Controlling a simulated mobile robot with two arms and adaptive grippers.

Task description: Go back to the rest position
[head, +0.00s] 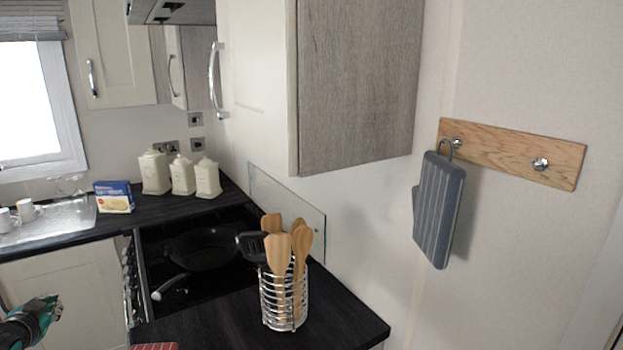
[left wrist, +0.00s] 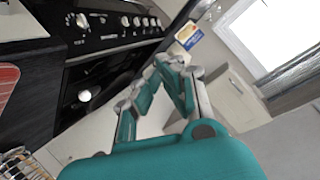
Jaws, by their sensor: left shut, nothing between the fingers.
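My left gripper (head: 45,308) shows at the lower left of the head view, in front of the pale cabinet door and left of the cooker. In the left wrist view its teal fingers (left wrist: 160,90) are shut with nothing between them, and they touch no object. My right gripper is in neither view.
The black worktop (head: 345,320) holds a wire utensil holder (head: 284,303) with wooden utensils. A dark pan (head: 203,248) sits on the hob. White canisters (head: 183,176) and a blue-yellow box (head: 114,197) stand behind. A grey oven mitt (head: 438,210) hangs from a wooden hook rail (head: 510,150).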

